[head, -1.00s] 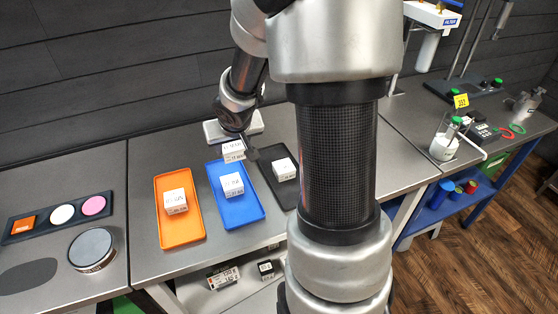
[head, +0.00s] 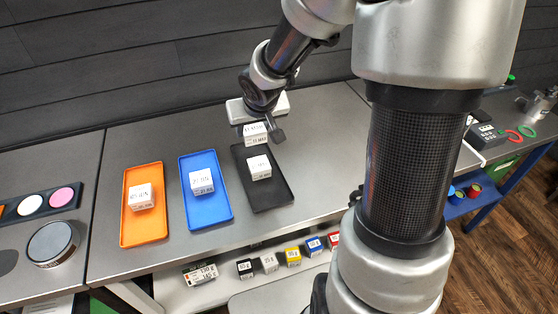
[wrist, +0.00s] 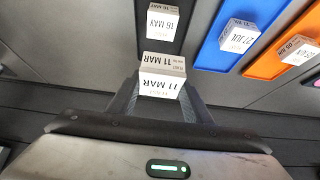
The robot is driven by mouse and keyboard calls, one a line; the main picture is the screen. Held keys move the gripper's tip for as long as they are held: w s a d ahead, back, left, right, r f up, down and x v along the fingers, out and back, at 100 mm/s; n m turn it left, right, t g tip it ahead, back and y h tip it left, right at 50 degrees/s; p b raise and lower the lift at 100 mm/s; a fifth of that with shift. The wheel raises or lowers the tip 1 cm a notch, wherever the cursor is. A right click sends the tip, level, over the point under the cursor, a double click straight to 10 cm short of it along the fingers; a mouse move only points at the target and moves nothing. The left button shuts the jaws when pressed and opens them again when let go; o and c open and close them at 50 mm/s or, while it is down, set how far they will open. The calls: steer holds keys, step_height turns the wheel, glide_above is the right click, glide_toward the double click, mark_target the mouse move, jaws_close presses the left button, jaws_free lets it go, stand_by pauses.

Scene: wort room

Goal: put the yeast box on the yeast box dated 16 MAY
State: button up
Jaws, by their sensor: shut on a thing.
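My gripper (head: 259,127) is shut on a white yeast box (head: 255,136), whose label reads 11 MAR in the wrist view (wrist: 162,80). I hold it over the back end of the black tray (head: 277,198). The yeast box dated 16 MAY (wrist: 161,22) is a white box on the black tray; in the head view it sits mid-tray (head: 259,168), just in front of the held box. The two boxes look apart in the wrist view. The held box's height above the tray is hard to tell.
Left of the black tray, a blue tray (head: 216,220) holds a box dated 27 JUL (wrist: 239,36), and an orange tray (head: 146,227) holds another white box (head: 139,196). Several small boxes sit on the shelf below.

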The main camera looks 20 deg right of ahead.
mark_target(259, 164)
steer(key=shift+d+f, duration=0.15)
steer(key=shift+d, duration=0.25)
step_height(259, 164, down, 10)
steer(key=b, duration=0.7)
steer(key=shift+r, duration=0.2)
steer(key=shift+f, duration=0.2)
steer(key=o, duration=1.1)
steer(key=shift+s+r, duration=0.1)
steer(key=shift+r, duration=0.45)
steer(key=shift+p+v, duration=4.25)
steer(key=shift+v, duration=1.45)
